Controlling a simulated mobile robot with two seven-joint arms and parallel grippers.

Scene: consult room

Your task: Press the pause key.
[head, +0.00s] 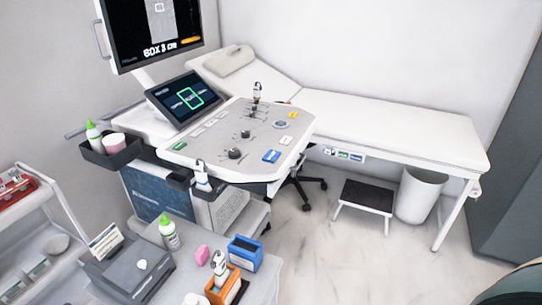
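The ultrasound console (213,150) stands in the middle of the head view, its sloped grey panel carrying several keys and knobs. A blue key (271,156) is at the panel's near right, a yellow key (293,114) at its far right and a small green key (180,145) at its left. The labels are too small to read, so I cannot tell which one is the pause key. The large monitor (155,25) shows "BOX 3 cm" and an orange marker. A smaller touch screen (187,98) shows a green outline. Neither gripper is in view.
A side table (190,240) with bottles, a pink block and blue and orange holders stands in front of the console. A shelf cart (35,215) is at left. An exam bed (390,125), step stool (364,205) and bin (420,195) are at right. Floor there is partly clear.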

